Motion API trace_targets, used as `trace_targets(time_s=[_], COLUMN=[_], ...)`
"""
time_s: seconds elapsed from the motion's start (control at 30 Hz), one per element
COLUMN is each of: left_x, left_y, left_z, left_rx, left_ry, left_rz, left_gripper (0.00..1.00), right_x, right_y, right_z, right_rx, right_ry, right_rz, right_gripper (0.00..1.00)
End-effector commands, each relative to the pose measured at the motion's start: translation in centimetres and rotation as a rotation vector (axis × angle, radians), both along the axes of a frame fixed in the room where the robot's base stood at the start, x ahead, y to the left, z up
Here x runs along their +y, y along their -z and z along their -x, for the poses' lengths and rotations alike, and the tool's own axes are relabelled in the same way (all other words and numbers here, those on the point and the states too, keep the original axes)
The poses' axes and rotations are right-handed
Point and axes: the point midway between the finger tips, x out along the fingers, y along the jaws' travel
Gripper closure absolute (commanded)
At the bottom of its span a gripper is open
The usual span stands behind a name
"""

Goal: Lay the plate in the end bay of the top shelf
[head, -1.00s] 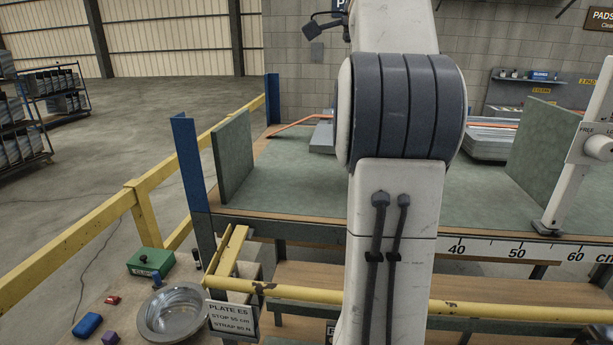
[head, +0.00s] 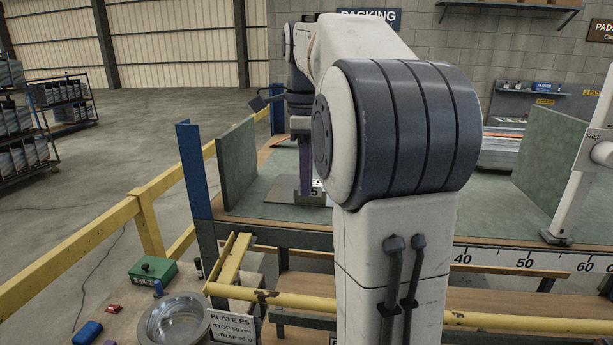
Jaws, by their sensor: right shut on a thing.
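My right arm rises through the middle of the view and reaches over the top shelf (head: 258,205), which has a green surface. My right gripper (head: 304,182) points down at the shelf's left part, partly hidden by my own arm. It is shut on a grey plate (head: 288,193), of which only a part shows, with a white label bearing a "5". The plate is low over or on the green surface; I cannot tell whether it touches. The bay lies between a left green divider (head: 237,165) and a right green divider (head: 550,150). My left gripper is not in view.
A blue post (head: 194,170) stands at the shelf's left corner. A yellow rail (head: 265,297) and a centimetre scale (head: 525,262) run along the front. A white upright stop (head: 580,185) stands at right. A side table holds a metal bowl (head: 175,322) and a green box (head: 153,271).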

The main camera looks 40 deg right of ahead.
Motion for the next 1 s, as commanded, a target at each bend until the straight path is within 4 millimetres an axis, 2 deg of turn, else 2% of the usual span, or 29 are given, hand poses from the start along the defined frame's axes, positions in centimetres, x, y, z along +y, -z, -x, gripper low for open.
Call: trace_targets(time_s=[0.33,0.4,0.43,0.77,0.87,1.0], left_x=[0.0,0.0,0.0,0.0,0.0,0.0], left_y=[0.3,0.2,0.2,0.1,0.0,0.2], left_z=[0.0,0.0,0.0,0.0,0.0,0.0], left_rx=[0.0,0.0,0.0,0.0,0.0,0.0], left_ry=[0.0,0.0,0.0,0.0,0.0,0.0], left_rz=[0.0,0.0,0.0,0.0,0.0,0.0], left_gripper=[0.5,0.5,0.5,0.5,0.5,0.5], right_x=[0.0,0.0,0.0,0.0,-0.1,-0.1], right_y=[0.4,0.3,0.3,0.2,-0.3,-2.0], right_z=[0.0,0.0,0.0,0.0,-0.1,-0.1], right_rx=[-0.001,0.0,0.0,0.0,-0.002,-0.003], right_ry=[0.0,0.0,0.0,0.0,0.0,0.0], right_rz=[0.002,0.0,0.0,0.0,0.001,0.002], right_gripper=[1.0,0.66,0.55,0.55,0.55,0.55])
